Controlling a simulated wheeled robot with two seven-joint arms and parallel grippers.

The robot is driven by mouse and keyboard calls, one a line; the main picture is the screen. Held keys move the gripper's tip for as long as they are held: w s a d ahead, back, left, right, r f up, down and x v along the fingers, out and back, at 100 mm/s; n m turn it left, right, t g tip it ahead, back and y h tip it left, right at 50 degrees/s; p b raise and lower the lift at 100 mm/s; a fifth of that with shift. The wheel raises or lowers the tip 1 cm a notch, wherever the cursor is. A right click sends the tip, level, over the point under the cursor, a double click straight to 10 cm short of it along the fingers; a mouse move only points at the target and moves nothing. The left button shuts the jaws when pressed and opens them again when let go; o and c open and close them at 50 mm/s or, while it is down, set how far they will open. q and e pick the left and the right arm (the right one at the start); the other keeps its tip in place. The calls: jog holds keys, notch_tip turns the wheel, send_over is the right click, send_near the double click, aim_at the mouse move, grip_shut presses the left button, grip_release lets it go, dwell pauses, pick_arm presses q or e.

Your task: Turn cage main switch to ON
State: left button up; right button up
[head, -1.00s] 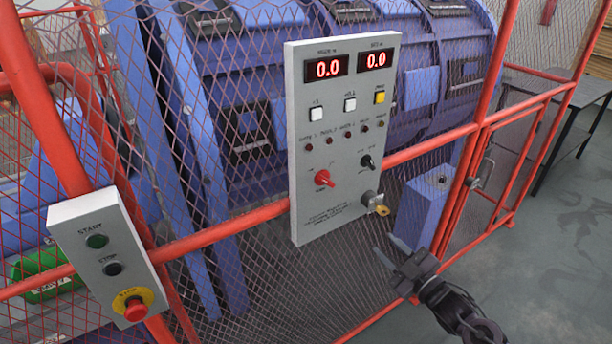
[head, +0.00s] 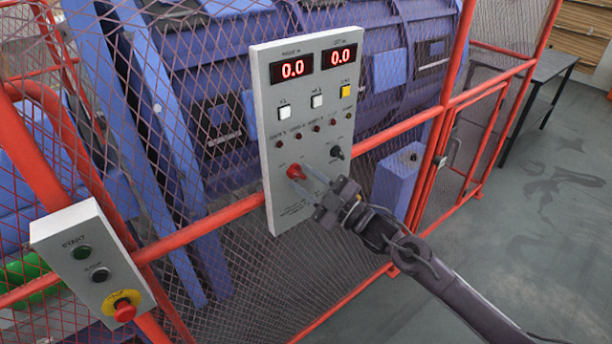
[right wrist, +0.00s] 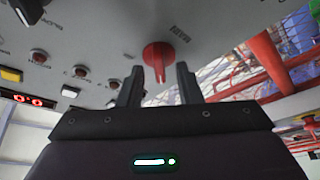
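The red rotary switch (head: 296,172) is on the lower left of the grey control panel (head: 262,130). In the right wrist view the red knob (right wrist: 158,56) stands ahead, its grip bar pointing down the picture. My right gripper (head: 304,177) is open, its fingertips close to the switch. In the right wrist view the fingers of the gripper (right wrist: 158,72) are spread on either side of the knob's bar; I cannot tell whether they touch it. The key seen earlier at the panel's lower right is hidden behind my gripper. My left gripper is not in view.
A black selector (head: 337,152) sits right of the red switch. Red cage rails (head: 395,132) and mesh run behind the panel. A box (head: 92,262) with START, STOP and a red emergency button is lower left. Open floor lies at right.

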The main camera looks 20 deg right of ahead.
grip_shut()
